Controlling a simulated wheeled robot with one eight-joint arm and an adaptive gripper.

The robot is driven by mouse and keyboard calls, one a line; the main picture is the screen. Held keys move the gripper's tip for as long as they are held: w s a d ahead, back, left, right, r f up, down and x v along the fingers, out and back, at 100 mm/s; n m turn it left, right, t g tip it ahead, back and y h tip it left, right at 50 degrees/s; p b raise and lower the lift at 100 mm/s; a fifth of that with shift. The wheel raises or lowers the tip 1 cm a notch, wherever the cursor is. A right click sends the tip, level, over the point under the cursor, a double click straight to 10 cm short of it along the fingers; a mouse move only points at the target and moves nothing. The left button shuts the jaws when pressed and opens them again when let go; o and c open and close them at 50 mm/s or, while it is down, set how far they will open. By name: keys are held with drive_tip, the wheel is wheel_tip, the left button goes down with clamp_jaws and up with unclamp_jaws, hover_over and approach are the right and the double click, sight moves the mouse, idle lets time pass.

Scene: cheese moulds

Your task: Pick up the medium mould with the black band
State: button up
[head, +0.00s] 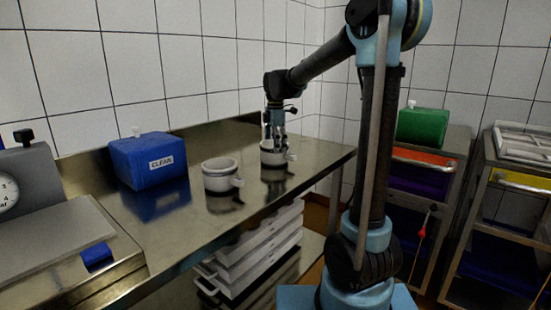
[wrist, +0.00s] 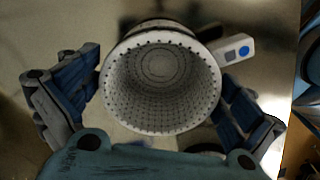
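A white perforated mould (wrist: 165,110) fills the middle of the wrist view, seen from above into its empty inside. A dark band shows along its far outer side, and a white tag with a blue dot (wrist: 232,50) sticks out at its upper right. In the head view this mould (head: 272,158) stands upright at the right end of the steel counter.
The steel counter (head: 165,220) has bare room at the front. A blue box marked CLEAN (head: 150,160) and a grey scale (head: 45,225) stand to the left. White trays (head: 255,248) are stacked below. A trolley with a green box (head: 422,127) stands right.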

drive_tip(key=c, duration=0.8)
drive_tip(key=shift+r, duration=0.15)
